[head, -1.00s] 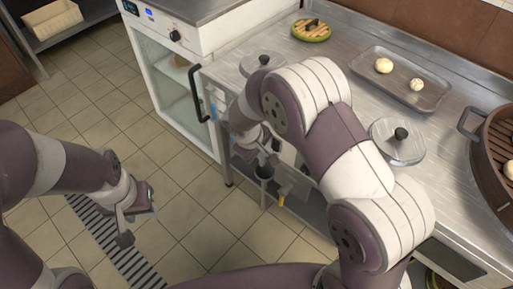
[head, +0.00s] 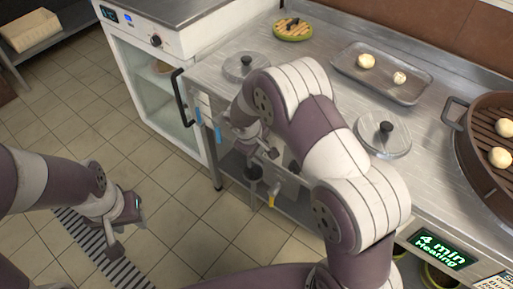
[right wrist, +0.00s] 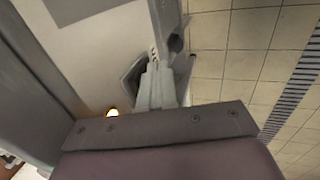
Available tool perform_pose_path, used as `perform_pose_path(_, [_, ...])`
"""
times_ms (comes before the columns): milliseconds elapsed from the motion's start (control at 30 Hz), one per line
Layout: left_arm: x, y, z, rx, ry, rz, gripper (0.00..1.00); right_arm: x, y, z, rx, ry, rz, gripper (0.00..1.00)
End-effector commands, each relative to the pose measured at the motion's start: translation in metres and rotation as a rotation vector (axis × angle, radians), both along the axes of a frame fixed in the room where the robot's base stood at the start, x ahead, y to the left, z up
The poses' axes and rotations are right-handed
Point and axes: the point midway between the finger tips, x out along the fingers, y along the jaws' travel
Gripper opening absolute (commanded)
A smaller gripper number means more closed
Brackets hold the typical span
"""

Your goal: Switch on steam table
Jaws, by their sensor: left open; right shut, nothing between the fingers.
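The steam table (head: 300,85) is the long steel counter, with two round lidded wells in its top. Its front display (head: 440,250) is lit green and reads "4 min Heating". My right gripper (head: 268,152) is at the counter's front face, partly hidden by its own arm. In the right wrist view its fingers (right wrist: 156,82) are shut with nothing between them, close beside a dark part on the pale panel; I cannot tell if they touch. My left gripper (head: 125,232) is open and empty over the floor.
A glass-door cabinet (head: 150,85) with a black handle adjoins at the left.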

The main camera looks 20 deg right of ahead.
Motion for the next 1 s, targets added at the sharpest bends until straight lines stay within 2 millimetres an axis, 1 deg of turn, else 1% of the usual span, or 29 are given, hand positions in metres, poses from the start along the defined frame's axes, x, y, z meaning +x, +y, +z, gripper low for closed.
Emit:
perform_pose_path(167, [0.0,0.0,0.0,0.0,0.001,0.0,0.43,0.0,0.0,0.001,0.0,-0.001,0.0,0.0])
perform_pose_path(533, [0.0,0.0,0.015,0.0,0.0,0.0,0.43,0.001,0.0,0.018,0.0,-0.003,0.001,0.0])
perform_pose_path(1000, [0.0,0.0,0.012,0.0,0.0,0.0,0.43,0.002,0.002,0.015,0.0,-0.003,0.001,0.0])
